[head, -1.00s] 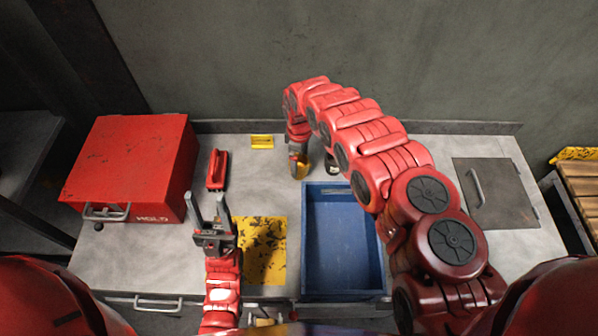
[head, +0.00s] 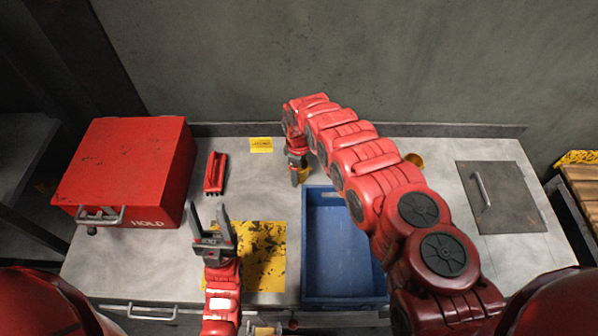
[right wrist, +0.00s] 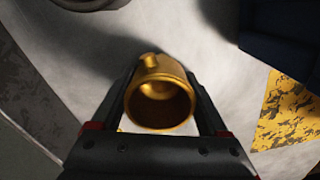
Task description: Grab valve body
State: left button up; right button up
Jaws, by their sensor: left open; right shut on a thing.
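The valve body is a brass, hollow cylinder with a small stub on its side. In the right wrist view the valve body (right wrist: 160,98) sits between the two dark fingers of my right gripper (right wrist: 162,112), which is shut on it, its open end facing the camera. In the head view my right gripper (head: 296,172) points down behind the blue bin, and a bit of brass (head: 306,175) shows beside it. Whether the part touches the bench I cannot tell. My left gripper (head: 211,222) is open and empty, pointing up, near the left edge of the yellow worn patch (head: 262,255).
A blue bin (head: 325,297) stands at the front middle. A red HOLD box (head: 130,165) and a red tool (head: 216,172) are on the left. Another brass piece (head: 415,160) lies behind my right arm. A grey hatch (head: 500,200) is at right.

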grip_shut()
jog(key=shift+r, duration=0.1)
